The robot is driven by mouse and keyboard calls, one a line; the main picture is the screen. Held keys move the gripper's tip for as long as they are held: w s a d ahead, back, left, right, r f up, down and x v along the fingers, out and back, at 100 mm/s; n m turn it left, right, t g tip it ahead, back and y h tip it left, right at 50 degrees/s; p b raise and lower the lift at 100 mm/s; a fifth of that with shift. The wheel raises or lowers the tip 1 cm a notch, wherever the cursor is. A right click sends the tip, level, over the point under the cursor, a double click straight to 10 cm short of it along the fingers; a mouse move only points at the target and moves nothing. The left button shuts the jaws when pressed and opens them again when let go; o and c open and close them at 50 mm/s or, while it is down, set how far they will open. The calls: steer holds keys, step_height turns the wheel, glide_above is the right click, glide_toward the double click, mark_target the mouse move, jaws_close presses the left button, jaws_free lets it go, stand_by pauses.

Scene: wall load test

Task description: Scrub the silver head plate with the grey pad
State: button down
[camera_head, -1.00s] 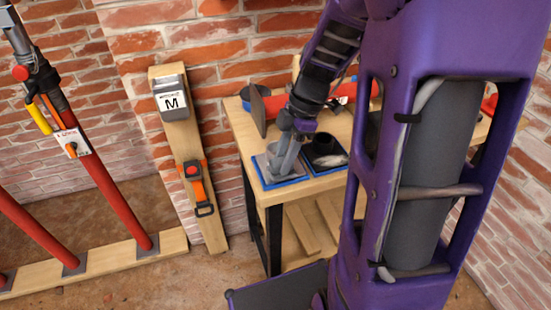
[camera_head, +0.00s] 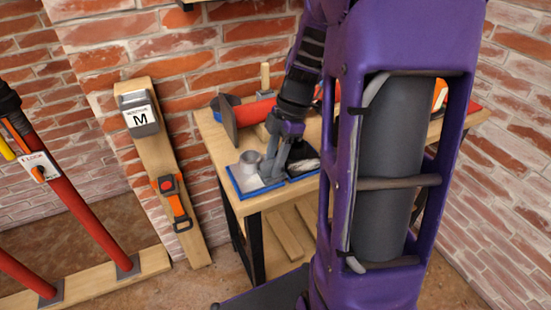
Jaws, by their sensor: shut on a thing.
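The silver head plate (camera_head: 243,180), with a round upright silver collar, lies on a blue-edged base at the near left corner of the wooden workbench. My gripper (camera_head: 271,174) points down at the right side of this plate, beside the collar. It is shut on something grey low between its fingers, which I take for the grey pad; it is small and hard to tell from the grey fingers. I cannot tell whether it touches the plate. A dark head plate (camera_head: 304,163) on a blue-edged base sits just right, partly hidden by my gripper.
Left of the bench, a wooden post (camera_head: 160,150) with a grey box marked M leans against the brick wall. Red poles (camera_head: 85,205) stand farther left.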

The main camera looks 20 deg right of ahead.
steer(key=shift+s+a+f, duration=0.15)
steer(key=shift+a, duration=0.95)
steer(key=shift+s+a+f, duration=0.1)
steer(key=shift+a+f, duration=0.05)
steer(key=shift+a, duration=2.9)
steer(key=shift+w, duration=0.1)
steer(key=shift+d, duration=0.1)
steer(key=shift+r+p, duration=0.3)
steer(key=shift+r, duration=0.25)
steer(key=shift+a+p+v, duration=0.2)
steer(key=shift+p+v, duration=0.35)
steer(key=shift+v, duration=0.3)
steer(key=shift+a+p+v, duration=0.2)
steer(key=shift+p+v, duration=0.3)
steer(key=shift+v, duration=0.35)
steer(key=shift+a+p+v, duration=0.2)
steer(key=shift+p+v, duration=0.35)
steer(key=shift+v, duration=0.35)
steer(key=shift+w+r, duration=0.1)
steer(key=shift+r, duration=0.15)
step_height(320, 180, up, 3)
steer(key=shift+f+p, duration=0.1)
steer(key=shift+p, duration=0.75)
